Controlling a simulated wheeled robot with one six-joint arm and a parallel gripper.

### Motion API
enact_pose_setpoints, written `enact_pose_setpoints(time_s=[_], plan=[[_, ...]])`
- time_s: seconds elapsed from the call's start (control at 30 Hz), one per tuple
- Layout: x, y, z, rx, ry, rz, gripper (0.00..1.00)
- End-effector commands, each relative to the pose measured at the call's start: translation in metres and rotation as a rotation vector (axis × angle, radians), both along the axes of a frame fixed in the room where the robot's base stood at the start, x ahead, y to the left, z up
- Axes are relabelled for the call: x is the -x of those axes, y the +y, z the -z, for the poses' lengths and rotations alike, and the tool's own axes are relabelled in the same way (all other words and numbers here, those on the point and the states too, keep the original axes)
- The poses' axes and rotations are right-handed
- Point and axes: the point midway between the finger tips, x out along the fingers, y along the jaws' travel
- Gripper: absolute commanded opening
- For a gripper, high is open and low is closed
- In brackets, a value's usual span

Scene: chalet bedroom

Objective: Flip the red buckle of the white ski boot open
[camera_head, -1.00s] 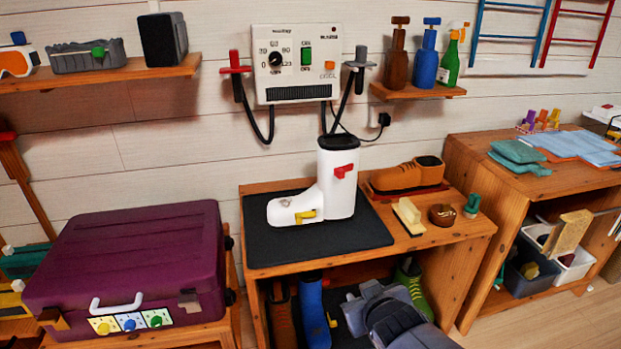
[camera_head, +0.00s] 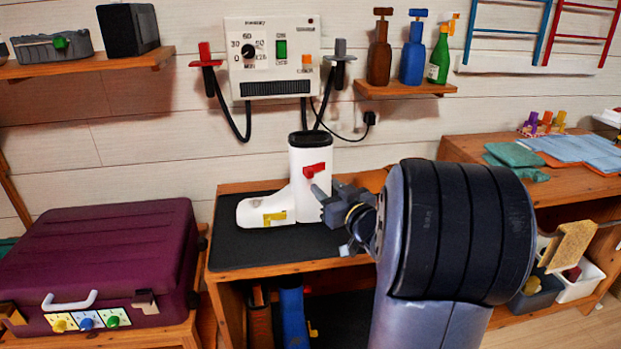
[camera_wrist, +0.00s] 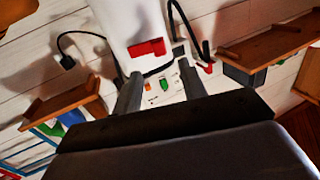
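The white ski boot (camera_head: 302,178) stands upright on a black mat (camera_head: 240,250) on the wooden bench, toe to the left. Its red buckle (camera_head: 314,170) is on the side of the upper shaft; it also shows in the wrist view (camera_wrist: 147,48). A yellow buckle (camera_head: 274,217) is low on the foot. My gripper (camera_head: 324,198) is at the right of the shaft, just below the red buckle. In the wrist view my gripper (camera_wrist: 160,70) has its two fingers apart with nothing between them, the red buckle beyond their tips. I cannot tell whether a finger touches the boot.
A wall control box (camera_head: 272,55) with two hanging black cables is behind the boot. A shelf with bottles (camera_head: 410,90) is at the upper right. A purple suitcase (camera_head: 110,255) stands at the left. My arm hides the bench's right side and most of the brown shoe.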

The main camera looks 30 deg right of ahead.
Motion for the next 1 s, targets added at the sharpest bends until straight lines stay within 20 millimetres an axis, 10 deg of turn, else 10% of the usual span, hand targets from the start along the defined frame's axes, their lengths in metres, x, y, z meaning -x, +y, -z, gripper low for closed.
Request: enact_pose_setpoints(time_s=[0.4, 0.8, 1.0], plan=[[-0.066, 0.003, 0.001, 0.000, 0.001, -0.001, 0.40], [-0.072, 0.003, 0.000, 0.000, 0.001, 0.001, 0.39], [-0.072, 0.003, 0.000, 0.000, 0.001, 0.001, 0.23]])
